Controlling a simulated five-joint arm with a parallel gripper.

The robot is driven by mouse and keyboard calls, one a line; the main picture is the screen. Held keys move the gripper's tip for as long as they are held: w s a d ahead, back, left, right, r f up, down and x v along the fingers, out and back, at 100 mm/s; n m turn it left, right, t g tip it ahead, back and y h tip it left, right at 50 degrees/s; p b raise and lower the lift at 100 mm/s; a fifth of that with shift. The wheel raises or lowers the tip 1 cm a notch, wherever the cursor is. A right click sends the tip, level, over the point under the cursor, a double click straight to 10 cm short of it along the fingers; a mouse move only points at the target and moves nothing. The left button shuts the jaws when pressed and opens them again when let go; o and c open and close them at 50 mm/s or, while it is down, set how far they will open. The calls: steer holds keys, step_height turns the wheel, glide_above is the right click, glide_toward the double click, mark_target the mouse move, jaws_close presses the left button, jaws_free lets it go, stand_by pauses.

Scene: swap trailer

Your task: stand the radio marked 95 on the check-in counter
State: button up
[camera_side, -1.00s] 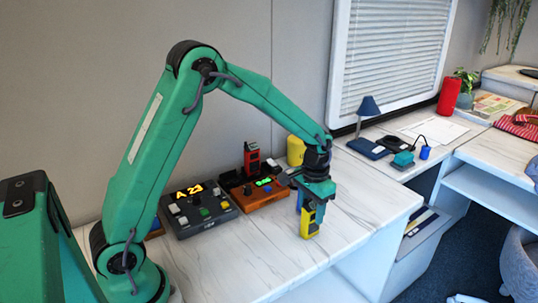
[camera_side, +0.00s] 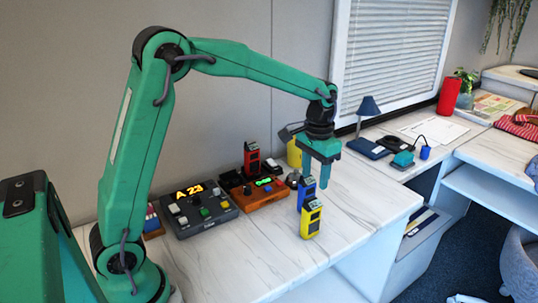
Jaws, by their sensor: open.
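A yellow radio (camera_side: 311,219) with a dark top stands upright on the white marble-look counter (camera_side: 270,258). A blue radio (camera_side: 307,190) stands close behind it, its lower part partly hidden by the yellow one. A red radio (camera_side: 252,158) stands upright at the orange-brown unit with a green display. The number markings on the radios are too small to read, so I cannot tell which is 95. My gripper (camera_side: 316,180) is open and empty, pointing down just above and slightly right of the blue radio.
A dark console (camera_side: 200,207) showing "A 23" sits left of the orange-brown unit (camera_side: 262,196). A yellow container (camera_side: 295,150) stands behind my gripper. A blue lamp (camera_side: 369,107) is farther back. The counter's front right is clear.

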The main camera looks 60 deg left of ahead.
steer(key=shift+s+r, duration=0.1)
stand_by(0.5)
steer(key=s+r+t, duration=0.3)
steer(key=s+r, duration=0.4)
steer(key=s, duration=0.4)
steer(key=s+t, duration=0.2)
steer(key=s, duration=1)
steer(key=shift+s+f+t, duration=0.15)
steer(key=shift+f+t, duration=0.1)
steer(key=shift+t, duration=0.05)
